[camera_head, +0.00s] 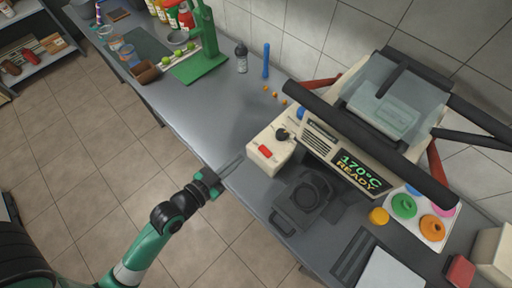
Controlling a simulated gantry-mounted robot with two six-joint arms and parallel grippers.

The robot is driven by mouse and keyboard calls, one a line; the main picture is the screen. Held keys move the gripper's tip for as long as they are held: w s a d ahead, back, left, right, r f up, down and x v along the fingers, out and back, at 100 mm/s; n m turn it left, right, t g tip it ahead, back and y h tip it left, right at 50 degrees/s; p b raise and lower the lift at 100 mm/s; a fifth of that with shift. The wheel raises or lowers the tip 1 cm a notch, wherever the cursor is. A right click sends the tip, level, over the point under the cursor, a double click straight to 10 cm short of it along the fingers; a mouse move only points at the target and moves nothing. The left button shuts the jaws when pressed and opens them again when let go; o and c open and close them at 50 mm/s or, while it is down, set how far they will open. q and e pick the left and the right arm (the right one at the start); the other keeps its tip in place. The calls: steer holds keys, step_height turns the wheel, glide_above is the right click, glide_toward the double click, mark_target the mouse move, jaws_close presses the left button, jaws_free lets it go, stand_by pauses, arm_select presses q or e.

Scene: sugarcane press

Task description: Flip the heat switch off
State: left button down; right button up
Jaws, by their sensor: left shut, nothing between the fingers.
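A red switch (265,151), which looks like the heat switch, sits on the cream control box at the machine's left end. Which way it is flipped is too small to tell. A black knob (282,134) is just above it. My left gripper (238,162) is shut and empty, at the counter's front edge, left of the control box and apart from it. Its fingers point up and right. My right gripper is not in view.
A dark grey holder (305,196) stands in front of the machine. Coloured rings (404,206) lie on a white tray to its right. The counter left of the control box is clear.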

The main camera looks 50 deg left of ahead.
arm_select(q)
steer(key=b, duration=0.2)
glide_above(256, 153)
steer(key=shift+d+f, duration=0.2)
steer(key=shift+f, duration=0.4)
steer(key=shift+d+f, duration=0.15)
steer(key=shift+f, duration=0.45)
steer(key=f, duration=0.2)
steer(key=f+b, duration=0.1)
steer(key=f, duration=0.1)
steer(key=shift+a+b, duration=0.3)
steer(key=shift+a, duration=0.1)
steer(key=shift+w, duration=0.1)
